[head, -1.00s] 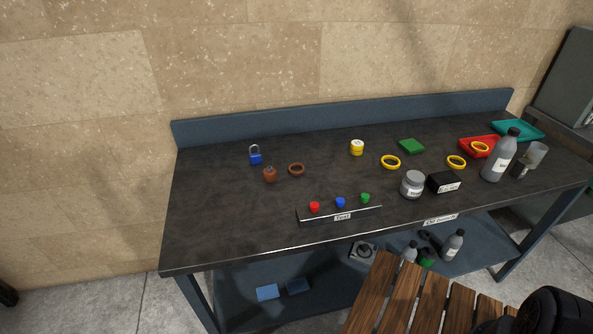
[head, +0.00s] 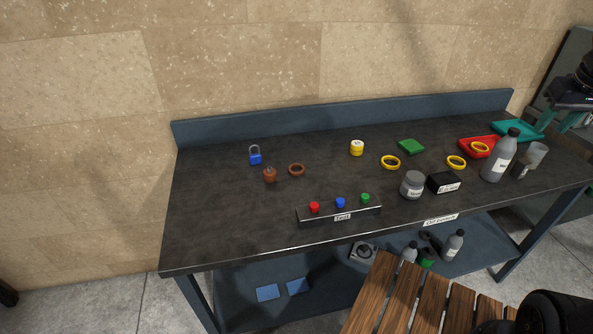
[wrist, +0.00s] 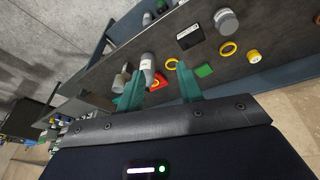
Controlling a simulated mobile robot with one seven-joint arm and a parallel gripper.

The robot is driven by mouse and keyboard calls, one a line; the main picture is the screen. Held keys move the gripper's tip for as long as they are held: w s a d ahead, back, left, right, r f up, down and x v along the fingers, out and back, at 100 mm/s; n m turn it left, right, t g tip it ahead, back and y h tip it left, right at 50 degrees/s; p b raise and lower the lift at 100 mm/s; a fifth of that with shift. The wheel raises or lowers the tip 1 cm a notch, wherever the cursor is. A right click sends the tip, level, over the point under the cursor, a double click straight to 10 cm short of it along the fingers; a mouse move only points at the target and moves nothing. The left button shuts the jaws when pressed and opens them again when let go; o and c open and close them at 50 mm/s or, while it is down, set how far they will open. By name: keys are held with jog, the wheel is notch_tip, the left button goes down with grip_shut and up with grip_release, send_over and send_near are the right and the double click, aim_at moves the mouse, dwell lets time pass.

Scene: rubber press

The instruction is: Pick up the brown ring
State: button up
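The brown ring (head: 296,170) lies flat on the dark workbench (head: 230,220), left of centre in the head view. It is just right of a small brown knob-like piece (head: 269,175) and does not show in the wrist view. My gripper is at the right edge of the head view, partly cut off, above the bench's far right end and well away from the ring. In the wrist view my gripper (wrist: 158,84) has its two teal fingers spread apart with nothing held between them.
A blue padlock (head: 256,158) stands behind the brown piece. A button box (head: 340,214) lies in front. Yellow rings (head: 390,162), a grey jar (head: 412,185), a black box (head: 444,182), a bottle (head: 500,155) and a red tray (head: 466,149) crowd the right. The left bench is clear.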

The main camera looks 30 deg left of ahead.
jog(key=w+a+f+n+g, duration=0.1)
jog(key=w+a+f+n, duration=0.15)
jog(key=a, duration=0.75)
jog(key=w+a+f+n, duration=0.1)
jog(key=w+a+n, duration=0.25)
jog(key=a, duration=0.75)
jog(key=w+a+f+n+g, duration=0.15)
jog(key=w+a, duration=0.25)
jog(key=a, duration=0.6)
jog(key=n+g, duration=0.1)
jog(key=n, duration=0.7)
send_over(298, 164)
notch_tip(298, 164, down, 20)
jog(key=shift+h, duration=0.3)
jog(key=shift+w+f, duration=0.15)
jog(key=shift+f, duration=4.85)
grip_shut()
